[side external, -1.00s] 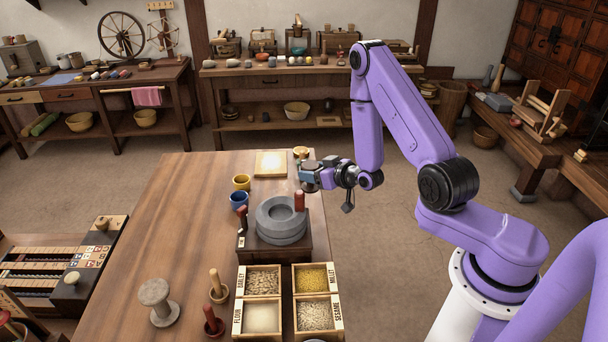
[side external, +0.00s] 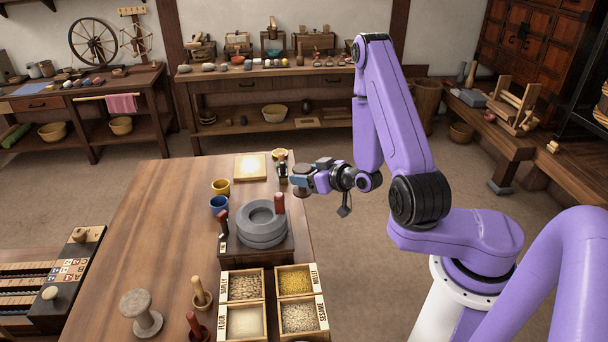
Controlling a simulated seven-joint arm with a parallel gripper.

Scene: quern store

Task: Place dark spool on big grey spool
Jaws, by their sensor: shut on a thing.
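The big grey spool (side external: 141,314) stands upright at the front left of the table, with a wide top disc and nothing on it. My gripper (side external: 286,174) is at the table's right edge, behind the stone quern, pointing left. It is shut on a small dark thing (side external: 283,169) that looks like the dark spool, held upright at the fingertips. The thing is small here and the fingers partly hide it. The gripper is well apart from the big grey spool, which is toward the front left.
The table's left-middle (side external: 155,225) is clear.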

